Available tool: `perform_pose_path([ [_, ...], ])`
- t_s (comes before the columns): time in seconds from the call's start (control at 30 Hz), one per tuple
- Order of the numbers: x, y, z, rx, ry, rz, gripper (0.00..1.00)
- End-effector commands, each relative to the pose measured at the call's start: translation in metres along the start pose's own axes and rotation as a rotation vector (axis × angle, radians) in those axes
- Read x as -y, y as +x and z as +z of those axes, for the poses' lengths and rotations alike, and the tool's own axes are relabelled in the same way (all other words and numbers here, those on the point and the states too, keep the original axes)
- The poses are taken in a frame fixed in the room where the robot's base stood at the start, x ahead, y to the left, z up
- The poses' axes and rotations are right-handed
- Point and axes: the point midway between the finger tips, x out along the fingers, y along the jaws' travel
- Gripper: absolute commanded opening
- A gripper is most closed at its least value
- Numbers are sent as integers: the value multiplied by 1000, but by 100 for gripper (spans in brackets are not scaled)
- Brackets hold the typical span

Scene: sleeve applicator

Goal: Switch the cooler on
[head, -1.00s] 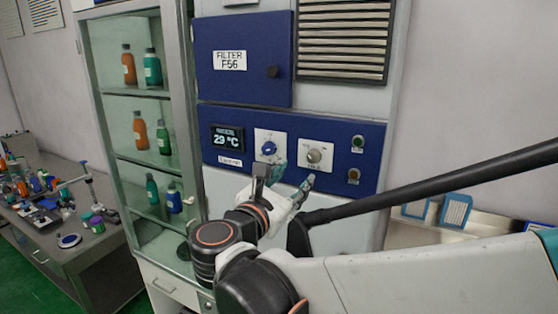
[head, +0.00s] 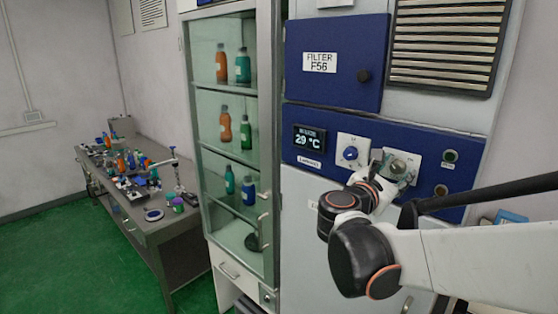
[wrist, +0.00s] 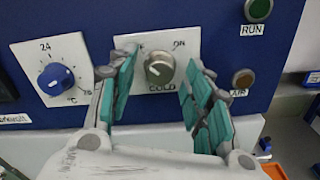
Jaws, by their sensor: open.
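The cooler's blue control panel (head: 320,128) is in the head view, with a display reading 29 °C (head: 310,138). In the wrist view a silver knob (wrist: 159,69) sits on a white plate with "ON" at upper right and "COLD" below. My gripper (wrist: 155,95) is open, its teal-padded fingers to the left and right of this knob. I cannot tell whether they touch it. In the head view my gripper (head: 392,165) is in front of the panel and partly covers the knob's plate.
A blue temperature dial (wrist: 56,79) is left of the knob. A green RUN button (wrist: 258,10) and a brown button (wrist: 243,78) are to its right. A glass cabinet (head: 225,190) with bottles and a cluttered table (head: 150,228) stand to the left.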

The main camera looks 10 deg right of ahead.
Motion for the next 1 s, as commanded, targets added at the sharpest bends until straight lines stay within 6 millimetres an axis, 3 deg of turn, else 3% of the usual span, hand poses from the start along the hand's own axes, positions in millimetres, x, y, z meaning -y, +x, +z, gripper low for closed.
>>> perform_pose_path([
  [0.07,-1,1,0,0,0,0,46],
  [0.27,-1,0,0,0,0,0,3],
  [0.67,-1,0,0,0,38,0,2],
  [1.0,-1,0,0,0,260,1,2],
])
